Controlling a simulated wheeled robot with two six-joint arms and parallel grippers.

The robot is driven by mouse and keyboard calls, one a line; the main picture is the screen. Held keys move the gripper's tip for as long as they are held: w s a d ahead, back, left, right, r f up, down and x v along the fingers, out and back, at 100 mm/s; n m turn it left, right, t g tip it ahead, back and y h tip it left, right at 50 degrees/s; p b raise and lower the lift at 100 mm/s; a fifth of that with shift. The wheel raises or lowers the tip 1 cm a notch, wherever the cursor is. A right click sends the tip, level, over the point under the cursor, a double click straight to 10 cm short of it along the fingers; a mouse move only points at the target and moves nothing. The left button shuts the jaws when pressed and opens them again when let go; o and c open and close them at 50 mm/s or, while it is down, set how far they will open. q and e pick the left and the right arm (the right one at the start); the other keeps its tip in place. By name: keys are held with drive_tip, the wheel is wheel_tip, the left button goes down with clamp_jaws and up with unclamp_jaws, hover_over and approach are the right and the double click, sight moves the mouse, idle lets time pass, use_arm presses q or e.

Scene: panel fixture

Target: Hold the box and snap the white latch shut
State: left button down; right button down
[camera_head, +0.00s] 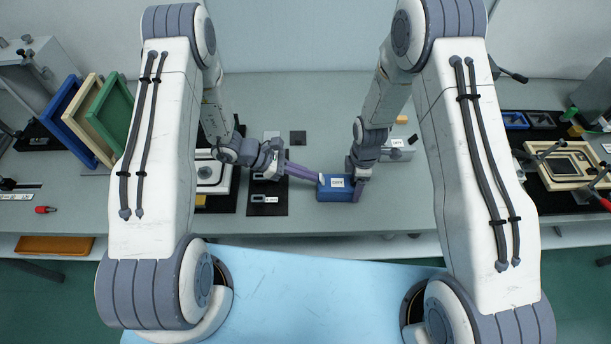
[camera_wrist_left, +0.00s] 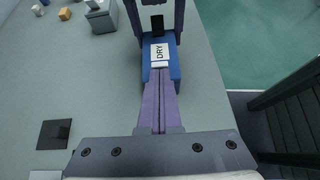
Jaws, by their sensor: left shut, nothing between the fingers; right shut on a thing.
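The blue box (camera_head: 336,194) stands on the grey bench near its front edge, with a white label (camera_head: 337,183) on top. The label reads DRY in the left wrist view (camera_wrist_left: 160,54), where the box (camera_wrist_left: 174,70) also shows. My right gripper (camera_head: 359,189) is shut on the box from its right side, with purple fingers on either side of it. My left gripper (camera_head: 318,178) is shut and empty, its fingertips at the left end of the box. A small white part, perhaps the latch, shows by these tips; its state cannot be told.
A black mat (camera_head: 267,198) with small labelled parts lies left of the box. A grey block (camera_head: 397,149) stands behind to the right. Coloured frames (camera_head: 108,118) lean at the left. The bench's front edge is close to the box.

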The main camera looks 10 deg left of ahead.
sight(320, 176)
use_arm(q)
drive_tip(key=y, duration=0.1)
drive_tip(key=d+r+y, duration=0.1)
drive_tip(key=y, duration=0.1)
drive_tip(key=d+y, duration=0.1)
drive_tip(key=shift+r, duration=0.3)
drive_tip(key=shift+w+d+r, duration=0.15)
drive_tip(key=shift+d+r, duration=0.05)
drive_tip(key=shift+d, duration=0.4)
drive_tip(key=shift+r, duration=0.75)
drive_tip(key=shift+a, duration=0.1)
drive_tip(key=w+v, duration=0.1)
drive_tip(key=v, duration=1.2)
drive_tip(key=shift+s, duration=0.25)
